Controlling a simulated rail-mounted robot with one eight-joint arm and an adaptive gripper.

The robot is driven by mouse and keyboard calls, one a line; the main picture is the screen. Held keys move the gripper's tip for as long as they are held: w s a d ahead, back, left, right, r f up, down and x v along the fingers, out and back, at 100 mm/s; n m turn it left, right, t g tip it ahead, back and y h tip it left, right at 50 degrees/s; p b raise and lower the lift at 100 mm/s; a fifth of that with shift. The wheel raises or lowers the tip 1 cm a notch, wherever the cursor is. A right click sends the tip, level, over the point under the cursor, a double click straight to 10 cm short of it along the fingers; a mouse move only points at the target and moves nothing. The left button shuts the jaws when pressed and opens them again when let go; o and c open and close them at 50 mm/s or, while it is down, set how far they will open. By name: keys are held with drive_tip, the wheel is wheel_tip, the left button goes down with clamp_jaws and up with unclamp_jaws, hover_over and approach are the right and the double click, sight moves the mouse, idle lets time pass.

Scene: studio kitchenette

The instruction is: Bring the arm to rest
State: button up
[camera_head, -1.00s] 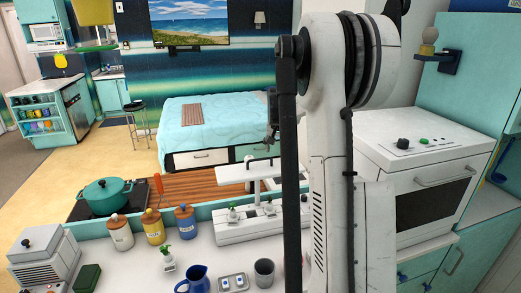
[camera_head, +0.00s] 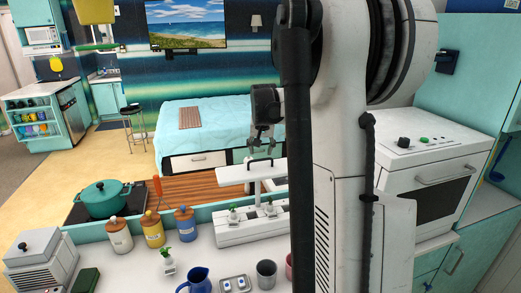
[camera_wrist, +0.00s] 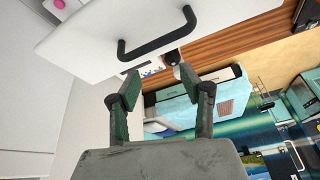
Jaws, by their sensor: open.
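My arm stands large in the right half of the head view and hides what is behind it. My gripper (camera_head: 263,138) shows left of the arm column, above a white stand with a flat top (camera_head: 250,170) and a dark handle (camera_head: 260,163). In the wrist view my gripper (camera_wrist: 160,85) has its two green-padded fingers spread apart with nothing between them. The dark handle (camera_wrist: 155,45) on the white flat top (camera_wrist: 100,25) lies just beyond the fingertips in that view. I cannot tell the exact gap; the handle is not between the fingers.
The counter holds a teal pot (camera_head: 103,197), several jars, a blue pitcher (camera_head: 196,280), a grey cup (camera_head: 266,272) and a toaster-like appliance (camera_head: 40,262). A white oven (camera_head: 432,175) stands right of my arm. A bed (camera_head: 205,125) lies beyond the counter.

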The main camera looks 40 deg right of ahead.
drive_tip(key=shift+a, duration=0.1)
drive_tip(key=shift+n+t, duration=0.3)
drive_tip(key=shift+n, duration=0.4)
drive_tip(key=a+r, duration=0.1)
drive_tip(key=a, duration=0.1)
drive_tip(key=s+a+r, duration=0.1)
drive_tip(key=a, duration=0.2)
drive_tip(key=a+r, duration=0.1)
drive_tip(key=a, duration=0.2)
drive_tip(key=shift+s+a+r, duration=0.1)
drive_tip(key=shift+s+a, duration=0.05)
drive_tip(key=shift+s, duration=0.15)
drive_tip(key=s+a+r+n+t, duration=0.1)
drive_tip(key=s+a, duration=0.3)
drive_tip(key=a, duration=0.4)
drive_tip(key=s+a+r+n+y, duration=0.1)
drive_tip(key=s+a+n, duration=0.1)
drive_tip(key=s+a, duration=0.35)
drive_tip(key=s+a+r+n+t, duration=0.1)
drive_tip(key=s+a, duration=0.2)
drive_tip(key=a, duration=0.6)
drive_tip(key=s+a+f+n+y, duration=0.25)
drive_tip(key=s+a+f, duration=0.35)
drive_tip(key=s+a, duration=0.55)
wheel_tip(320, 180, down, 9)
drive_tip(key=d+t+b, duration=0.1)
drive_tip(key=b, duration=0.7)
drive_tip(key=shift+s+r+n+h+b, duration=0.2)
drive_tip(key=shift+n+h+b, duration=0.15)
drive_tip(key=shift+n+b, duration=0.1)
